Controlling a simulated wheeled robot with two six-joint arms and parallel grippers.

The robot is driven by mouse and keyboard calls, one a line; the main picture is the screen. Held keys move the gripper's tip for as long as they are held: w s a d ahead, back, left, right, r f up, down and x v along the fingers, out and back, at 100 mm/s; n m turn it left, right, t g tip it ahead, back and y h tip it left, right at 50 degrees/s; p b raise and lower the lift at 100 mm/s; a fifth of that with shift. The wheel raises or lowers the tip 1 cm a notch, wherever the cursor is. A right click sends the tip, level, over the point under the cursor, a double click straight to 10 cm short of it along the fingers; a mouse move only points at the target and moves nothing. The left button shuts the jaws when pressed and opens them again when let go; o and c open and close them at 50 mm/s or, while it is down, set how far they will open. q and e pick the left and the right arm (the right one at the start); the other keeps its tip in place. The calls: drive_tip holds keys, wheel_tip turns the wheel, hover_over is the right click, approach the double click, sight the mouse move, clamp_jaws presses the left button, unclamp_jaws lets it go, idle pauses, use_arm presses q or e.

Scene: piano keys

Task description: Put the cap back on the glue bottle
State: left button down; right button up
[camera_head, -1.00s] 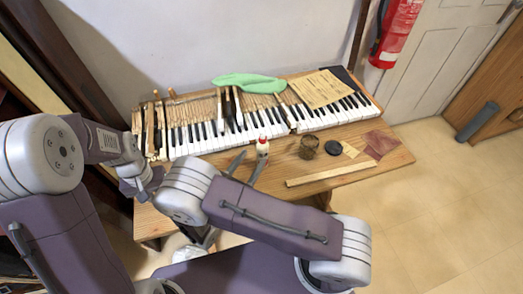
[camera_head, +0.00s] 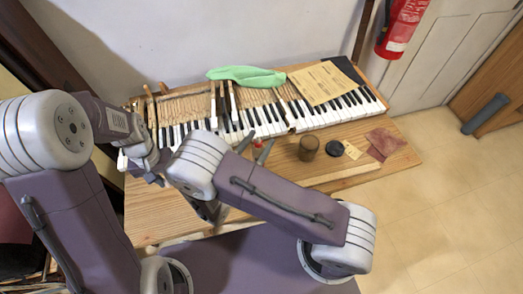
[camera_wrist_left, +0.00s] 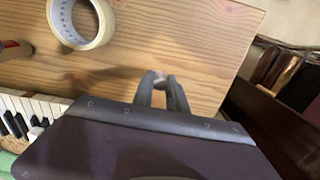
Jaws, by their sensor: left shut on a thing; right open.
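The glue bottle stands on the wooden table in front of the piano keys. In the head view only its red top (camera_head: 258,146) shows clearly, and my right arm hides most of its body. My right gripper (camera_head: 254,148) is open, with its two fingers on either side of the red top; I cannot tell whether they touch the bottle. My left gripper (camera_wrist_left: 163,90) is shut on a small pale thing at its fingertips, above bare wood. This may be the cap, but it is too small and blurred to be sure.
A tape roll (camera_wrist_left: 82,22) lies on the table in the left wrist view. A brown jar (camera_head: 308,148), a dark round lid (camera_head: 334,148), a red cloth (camera_head: 385,141) and a wooden strip (camera_head: 343,173) lie to the right. The keyboard (camera_head: 255,124) runs behind.

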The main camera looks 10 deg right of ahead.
drive_tip(key=shift+s+a+r, duration=0.15)
drive_tip(key=shift+s+r, duration=0.1)
drive_tip(key=shift+s, duration=0.25)
drive_tip(key=shift+s+a, duration=0.1)
drive_tip(key=shift+c, duration=0.9)
drive_tip(key=shift+w+f, duration=0.1)
drive_tip(key=shift+w, duration=0.15)
clamp_jaws()
drive_tip(key=shift+s, duration=0.1)
